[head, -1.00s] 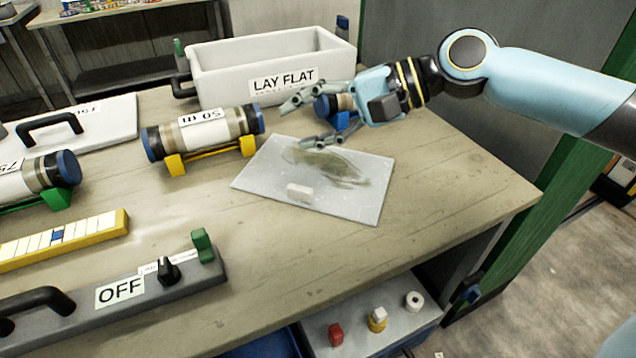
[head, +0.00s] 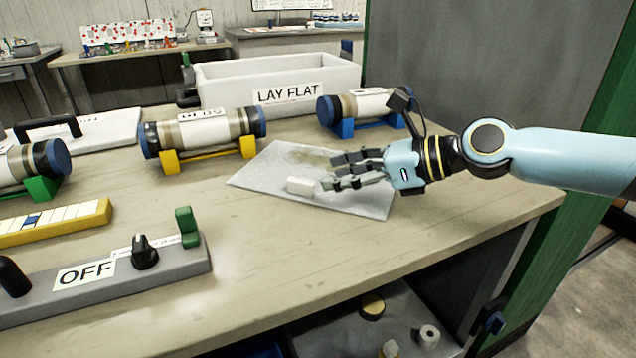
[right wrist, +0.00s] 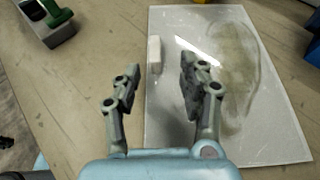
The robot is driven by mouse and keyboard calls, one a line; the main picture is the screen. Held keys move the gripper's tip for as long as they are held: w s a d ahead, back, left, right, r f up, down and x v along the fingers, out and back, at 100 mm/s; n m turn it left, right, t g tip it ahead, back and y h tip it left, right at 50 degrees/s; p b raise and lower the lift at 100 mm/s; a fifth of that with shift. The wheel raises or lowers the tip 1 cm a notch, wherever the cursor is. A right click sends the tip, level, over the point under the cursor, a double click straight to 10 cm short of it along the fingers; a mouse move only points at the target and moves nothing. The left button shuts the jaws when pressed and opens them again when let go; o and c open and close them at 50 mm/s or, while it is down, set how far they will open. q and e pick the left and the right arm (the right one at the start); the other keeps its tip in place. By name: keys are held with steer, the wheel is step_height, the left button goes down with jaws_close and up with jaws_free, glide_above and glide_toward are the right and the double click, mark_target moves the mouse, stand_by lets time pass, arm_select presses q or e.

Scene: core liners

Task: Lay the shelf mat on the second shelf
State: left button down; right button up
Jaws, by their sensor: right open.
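A flat grey sheet (head: 250,175) lies on the bench with a brownish smear on it; it also shows in the right wrist view (right wrist: 205,135). I cannot tell whether it is the shelf mat; no other mat is clear. A small white block (head: 301,187) lies on the sheet near its front left. My right gripper (head: 332,172) is open and low over the sheet, just right of the block. In the right wrist view the block (right wrist: 154,53) lies just beyond my open, empty fingers (right wrist: 160,72). My left gripper is out of view.
Behind the sheet stand a white "LAY FLAT" bin (head: 225,88) and core tubes on yellow (head: 205,132) and blue (head: 368,107) cradles. A grey "OFF" panel (head: 110,285) is at front left. A shelf (head: 335,330) below the bench holds small items. The bench's front right is clear.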

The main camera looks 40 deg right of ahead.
mark_target(303, 180)
steer(key=shift+x, duration=0.85)
steer(key=x, duration=0.2)
steer(key=b+x, duration=0.1)
steer(key=x, duration=0.1)
steer(key=shift+w+a+r, duration=0.1)
steer(key=shift+w+a, duration=0.05)
steer(key=shift+a, duration=0.35)
jaws_close()
steer(key=shift+r, duration=0.1)
